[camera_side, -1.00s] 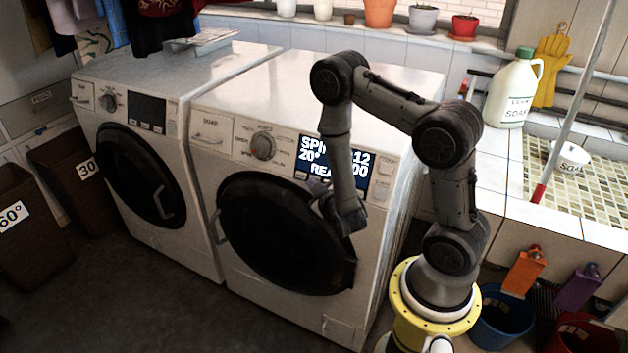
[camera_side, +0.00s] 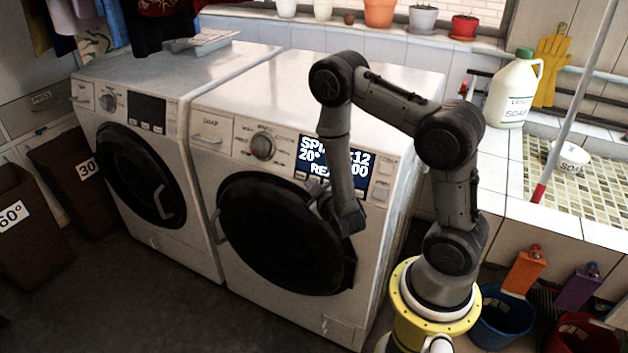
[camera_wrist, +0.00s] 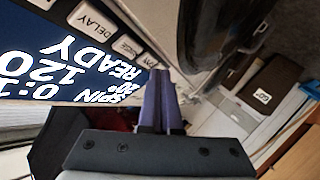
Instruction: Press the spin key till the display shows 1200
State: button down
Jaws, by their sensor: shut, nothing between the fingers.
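The right-hand washer (camera_side: 265,85) has a dark blue lit display (camera_side: 311,154). My arm crosses it in the side view; "SPI", "12", "20°", "REA" and "00" show around it. In the wrist view the display (camera_wrist: 40,75) is rotated and cut off; "SPIN", "20°", "0:1", "120" and "READY" are readable. A row of keys runs along its edge: a DELAY key (camera_wrist: 93,18), a neighbouring key (camera_wrist: 127,46), and one partly hidden by the fingertips. I cannot tell which is the spin key. My gripper (camera_wrist: 161,73) is shut and empty, close to that row; contact is unclear.
The washer's round dark door (camera_side: 270,235) lies just below the keys. A second washer (camera_side: 135,150) stands to the left. A tiled counter with a soap jug (camera_side: 512,95) is to the right. Laundry baskets (camera_side: 30,230) stand at the far left.

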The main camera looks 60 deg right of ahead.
jog(key=shift+a+r, duration=0.1)
jog(key=shift+a, duration=0.15)
jog(key=shift+a+r, duration=0.25)
jog(key=shift+a, duration=0.5)
jog(key=shift+a+r, duration=0.3)
jog(key=shift+a, duration=0.5)
jog(key=shift+a+r, duration=0.25)
jog(key=shift+a, duration=0.5)
jog(key=w+a+r+t+y, duration=0.1)
jog(key=a+r+t+y, duration=0.1)
jog(key=r, duration=0.7)
jog(key=w+a+r+m+t+y, duration=0.1)
jog(key=w+a+r+y, duration=0.15)
jog(key=r, duration=0.55)
jog(key=w+a+r+t+y, duration=0.1)
jog(key=a+r+t, duration=0.15)
jog(key=r, duration=0.65)
jog(key=s+a+r+n+g+y, duration=0.1)
jog(key=s+a+n+g+y, duration=0.35)
jog(key=s, duration=0.95)
jog(key=s+f+m+g, duration=0.2)
jog(key=s+f+g, duration=0.4)
jog(key=s, duration=0.4)
jog(key=shift+a+f, duration=0.4)
jog(key=shift+f, duration=0.25)
